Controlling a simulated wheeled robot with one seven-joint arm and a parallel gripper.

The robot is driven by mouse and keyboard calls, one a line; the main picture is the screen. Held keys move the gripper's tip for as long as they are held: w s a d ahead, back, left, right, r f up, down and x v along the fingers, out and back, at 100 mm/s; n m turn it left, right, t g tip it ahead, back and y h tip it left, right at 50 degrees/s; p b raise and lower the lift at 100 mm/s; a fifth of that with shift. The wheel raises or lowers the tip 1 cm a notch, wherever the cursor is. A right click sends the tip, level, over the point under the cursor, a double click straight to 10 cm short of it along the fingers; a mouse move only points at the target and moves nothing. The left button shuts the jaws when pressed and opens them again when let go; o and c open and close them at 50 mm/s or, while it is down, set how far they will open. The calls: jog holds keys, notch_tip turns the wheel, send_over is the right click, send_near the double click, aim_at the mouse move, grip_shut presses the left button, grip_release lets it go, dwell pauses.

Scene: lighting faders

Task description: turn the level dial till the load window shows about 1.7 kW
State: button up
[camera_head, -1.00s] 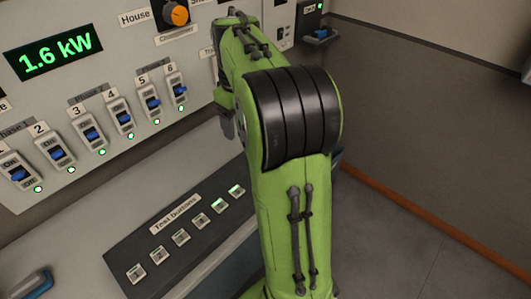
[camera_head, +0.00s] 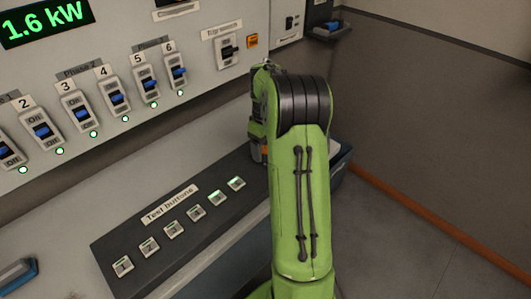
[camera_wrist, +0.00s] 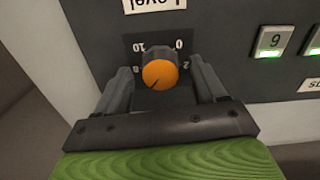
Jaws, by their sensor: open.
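The load window (camera_head: 45,20) reads 1.6 kW in green at the upper left of the head view. The level dial (camera_wrist: 160,74) is an orange-faced knob on a dark panel with a number scale in the wrist view; part of the "Level" label (camera_wrist: 155,4) shows above it. My gripper (camera_wrist: 160,84) is open, with one finger on each side of the dial. I cannot tell whether the fingers touch it. In the head view the dial and the fingertips are hidden behind my arm.
Several blue switches (camera_head: 117,97) with lit green lamps line the wall panel. Several test buttons (camera_head: 196,212) sit on the dark sloped strip left of my arm; button 6 (camera_wrist: 272,41) is close to the right finger. A larger switch (camera_head: 228,50) is on the panel behind.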

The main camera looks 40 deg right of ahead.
jog(key=shift+f, duration=0.45)
jog(key=shift+r, duration=0.1)
jog(key=c, duration=1.1)
jog(key=shift+o, duration=0.2)
jog(key=shift+r+m+p, duration=0.1)
jog(key=shift+m+p, duration=0.5)
jog(key=shift+p, duration=0.05)
jog(key=shift+m, duration=0.5)
jog(key=o, duration=1.1)
jog(key=shift+c, duration=0.2)
